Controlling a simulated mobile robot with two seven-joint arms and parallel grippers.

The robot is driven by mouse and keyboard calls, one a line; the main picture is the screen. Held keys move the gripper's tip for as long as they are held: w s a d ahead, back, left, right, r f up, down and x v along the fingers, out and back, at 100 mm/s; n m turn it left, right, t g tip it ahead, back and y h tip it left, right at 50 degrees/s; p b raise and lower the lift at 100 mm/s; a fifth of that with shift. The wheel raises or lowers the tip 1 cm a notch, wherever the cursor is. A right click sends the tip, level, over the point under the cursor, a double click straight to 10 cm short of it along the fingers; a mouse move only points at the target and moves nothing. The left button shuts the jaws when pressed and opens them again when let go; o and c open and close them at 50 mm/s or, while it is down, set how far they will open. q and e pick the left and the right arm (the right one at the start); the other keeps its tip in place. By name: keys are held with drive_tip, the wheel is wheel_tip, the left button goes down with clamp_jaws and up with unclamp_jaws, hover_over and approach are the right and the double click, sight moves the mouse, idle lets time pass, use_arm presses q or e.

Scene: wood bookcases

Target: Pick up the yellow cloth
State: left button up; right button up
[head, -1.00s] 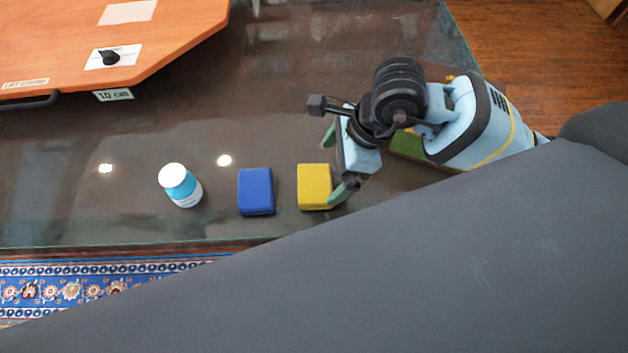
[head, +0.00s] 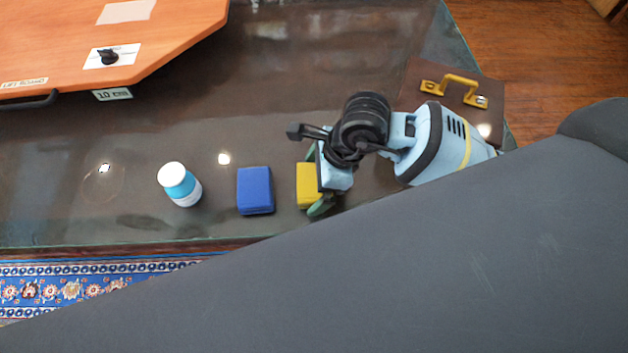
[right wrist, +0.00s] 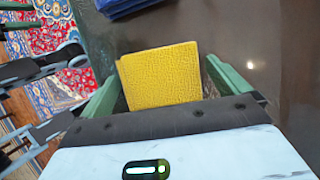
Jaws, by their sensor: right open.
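The yellow cloth (head: 306,186) is a folded block lying on the dark glass table, and its right part is hidden behind my right gripper in the head view. It also shows in the right wrist view (right wrist: 160,76), between the two green fingers. My right gripper (head: 313,180) is open, with one finger on each side of the cloth. In the right wrist view, the gripper (right wrist: 158,85) has the left finger close to the cloth's edge and the right finger close to its other edge. I cannot tell whether either touches it.
A blue folded block (head: 255,190) lies just left of the cloth. A white and blue bottle (head: 180,184) stands further left. An orange board (head: 170,40) is at the upper left, and a brown panel with a yellow handle (head: 450,75) is at the upper right.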

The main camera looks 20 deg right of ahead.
sight(306, 181)
drive_tip(key=c, duration=0.8)
use_arm(q)
drive_tip(key=shift+s, duration=0.25)
use_arm(e)
drive_tip(key=shift+c, duration=0.3)
use_arm(q)
drive_tip(key=shift+s, duration=0.1)
use_arm(e)
drive_tip(key=shift+r, duration=0.15)
drive_tip(key=shift+r, duration=0.6)
wheel_tip(306, 181, up, 2)
drive_tip(key=shift+r, duration=0.2)
use_arm(q)
drive_tip(key=shift+f+b, duration=0.45)
drive_tip(key=shift+f, duration=0.05)
use_arm(e)
drive_tip(key=s+a+r, duration=0.1)
drive_tip(key=s+a, duration=1)
drive_tip(key=shift+a, duration=0.3)
use_arm(q)
drive_tip(key=shift+s, duration=0.1)
